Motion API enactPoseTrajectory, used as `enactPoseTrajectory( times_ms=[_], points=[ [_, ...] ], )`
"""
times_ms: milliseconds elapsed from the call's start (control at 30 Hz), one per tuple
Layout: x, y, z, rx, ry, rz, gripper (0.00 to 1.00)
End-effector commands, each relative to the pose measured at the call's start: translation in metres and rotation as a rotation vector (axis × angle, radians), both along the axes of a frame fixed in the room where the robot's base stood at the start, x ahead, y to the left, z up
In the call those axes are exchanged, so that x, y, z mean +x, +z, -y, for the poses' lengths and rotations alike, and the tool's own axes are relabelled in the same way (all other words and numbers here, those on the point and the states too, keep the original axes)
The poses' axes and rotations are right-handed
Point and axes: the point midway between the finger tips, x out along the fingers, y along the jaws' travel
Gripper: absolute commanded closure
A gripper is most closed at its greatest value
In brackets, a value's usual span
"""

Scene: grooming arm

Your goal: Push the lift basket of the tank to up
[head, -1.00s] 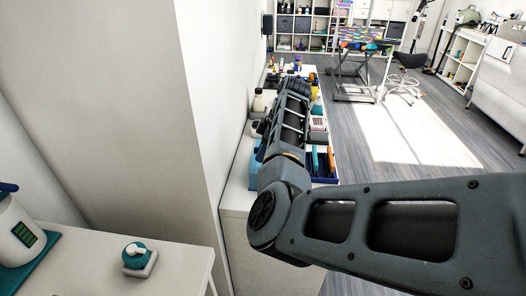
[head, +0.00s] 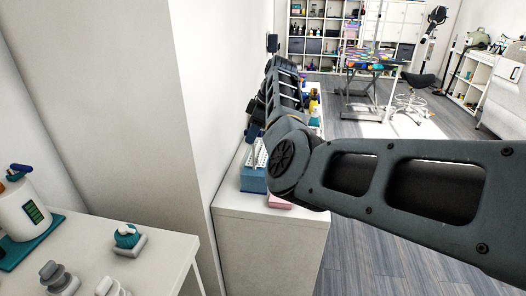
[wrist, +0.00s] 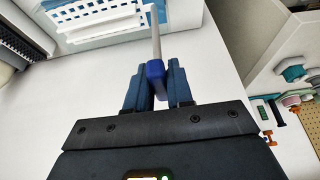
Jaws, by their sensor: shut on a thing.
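The tank (head: 253,180) is a blue box on the white counter, partly hidden by my arm in the head view. A white perforated basket (head: 262,153) shows at its top. In the wrist view a white slotted basket wall (wrist: 98,30) lies at the upper left. My gripper (wrist: 154,80) is shut on the blue tip of a pale handle (wrist: 156,40), which rises upright beside the basket's right end. I cannot tell whether the basket is up or down. My gripper is not clear in the head view.
The white counter top (wrist: 50,110) is bare around my gripper in the wrist view. A pink item (head: 279,202) stands next to the tank. A left table (head: 165,250) holds a white device and small items.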

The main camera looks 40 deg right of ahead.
Motion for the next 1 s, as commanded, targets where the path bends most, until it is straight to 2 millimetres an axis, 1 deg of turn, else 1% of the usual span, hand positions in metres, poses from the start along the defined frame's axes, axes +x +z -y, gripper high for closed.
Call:
enactPoseTrajectory(
  times_ms=[33, 100, 367, 400, 600, 867, 1000],
  points=[
    [0.004, 0.004, -0.001, -0.001, 0.003, 0.004, 1.0],
    [0.006, 0.006, -0.001, -0.002, 0.002, 0.003, 1.0],
    [0.006, 0.008, -0.001, -0.003, 0.001, 0.004, 1.0],
    [0.006, 0.009, 0.0, -0.003, 0.001, 0.004, 0.76],
    [0.005, 0.006, 0.0, -0.002, 0.0, 0.002, 0.57],
    [0.004, 0.006, 0.001, -0.002, -0.001, 0.0, 0.57],
    [0.0, 0.018, 0.004, -0.003, -0.002, 0.001, 0.57]
  ],
)
